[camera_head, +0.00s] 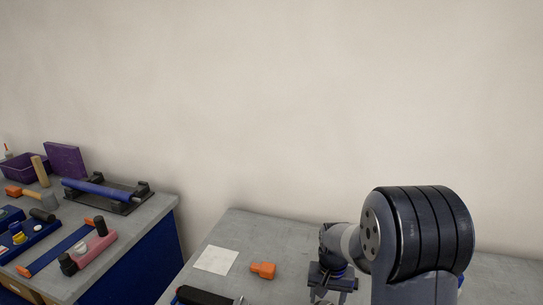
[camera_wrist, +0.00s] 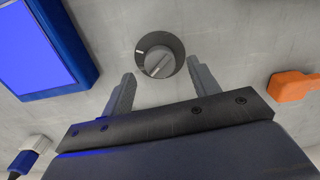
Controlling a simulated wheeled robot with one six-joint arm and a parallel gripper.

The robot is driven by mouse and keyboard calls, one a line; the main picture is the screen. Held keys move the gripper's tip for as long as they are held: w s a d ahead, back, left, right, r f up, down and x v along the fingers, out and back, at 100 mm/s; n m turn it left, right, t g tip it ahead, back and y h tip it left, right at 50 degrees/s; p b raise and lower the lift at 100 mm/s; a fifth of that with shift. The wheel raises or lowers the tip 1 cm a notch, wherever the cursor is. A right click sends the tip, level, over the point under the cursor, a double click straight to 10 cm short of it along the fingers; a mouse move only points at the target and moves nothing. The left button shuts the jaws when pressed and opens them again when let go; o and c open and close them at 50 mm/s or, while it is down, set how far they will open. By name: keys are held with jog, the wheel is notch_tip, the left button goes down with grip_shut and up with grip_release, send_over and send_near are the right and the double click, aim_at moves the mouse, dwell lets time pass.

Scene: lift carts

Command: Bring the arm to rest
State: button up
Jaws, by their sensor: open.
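My arm (camera_head: 415,240) rises at the lower right of the head view and bends over the grey cart top. My gripper (camera_wrist: 163,88) is open in the wrist view, its two fingers apart with nothing between their tips. It also shows in the head view (camera_head: 331,282), low over the cart top and partly hidden by the picture's edge. A round dark object with a pale grey middle (camera_wrist: 160,56) lies beyond the fingertips in the wrist view. I cannot tell its exact distance from them.
An orange piece (camera_head: 263,270) and a white sheet (camera_head: 216,260) lie left of my gripper. A blue-framed object (camera_wrist: 45,45) is at upper left in the wrist view. A second cart (camera_head: 150,208) at the left holds a purple bin (camera_head: 27,170) and several tools. A plain wall stands behind.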

notch_tip(320, 180, down, 2)
jog(key=shift+f, duration=0.15)
jog(key=shift+m+p, duration=0.6)
jog(key=shift+m, duration=0.2)
jog(key=shift+f, duration=0.1)
